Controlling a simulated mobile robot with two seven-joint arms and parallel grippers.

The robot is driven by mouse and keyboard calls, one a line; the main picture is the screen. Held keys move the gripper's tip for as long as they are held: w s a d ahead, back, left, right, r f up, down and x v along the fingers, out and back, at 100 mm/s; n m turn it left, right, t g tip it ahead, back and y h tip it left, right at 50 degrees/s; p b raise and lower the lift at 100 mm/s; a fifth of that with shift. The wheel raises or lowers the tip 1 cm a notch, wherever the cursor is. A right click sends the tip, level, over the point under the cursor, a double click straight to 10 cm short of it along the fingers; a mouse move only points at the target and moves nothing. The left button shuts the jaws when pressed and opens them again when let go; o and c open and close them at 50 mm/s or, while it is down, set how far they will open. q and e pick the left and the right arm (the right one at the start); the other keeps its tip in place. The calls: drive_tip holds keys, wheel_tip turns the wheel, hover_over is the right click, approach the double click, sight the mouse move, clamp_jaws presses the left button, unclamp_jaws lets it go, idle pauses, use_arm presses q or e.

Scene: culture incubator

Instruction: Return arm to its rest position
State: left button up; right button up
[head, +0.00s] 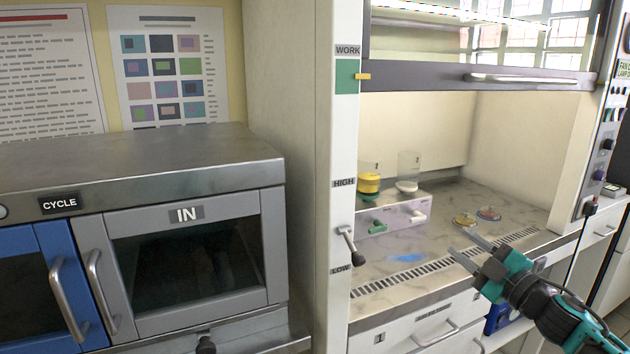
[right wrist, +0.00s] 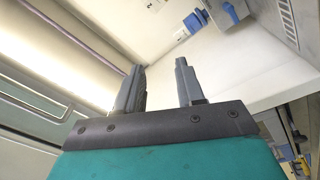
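My right gripper (head: 468,246) comes in from the lower right in the head view, in front of the fume hood's work surface. Its two fingers are apart with nothing between them. In the right wrist view the same gripper (right wrist: 158,82) shows both fingers spread and empty, with a pale wall or panel behind them. My left gripper is not in the head view.
The hood (head: 345,165) has a raised sash (head: 420,76).

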drive_tip(key=s+a+f+m+h, duration=0.2)
drive_tip(key=s+a+f+m, duration=0.25)
drive_tip(key=f, duration=0.55)
drive_tip(key=s+a+f+m+g+h, duration=0.2)
drive_tip(key=s+a+f+m+g, duration=0.1)
drive_tip(key=s+f, duration=0.6)
drive_tip(key=s+a+f+m+g+h, duration=0.2)
drive_tip(key=s+a+f+m, duration=0.3)
drive_tip(key=s, duration=1.2)
wheel_tip(320, 180, down, 4)
drive_tip(key=shift+s+a+f+m+g, duration=0.15)
drive_tip(key=shift+f+m+g, duration=0.1)
drive_tip(key=shift+m+g, duration=0.5)
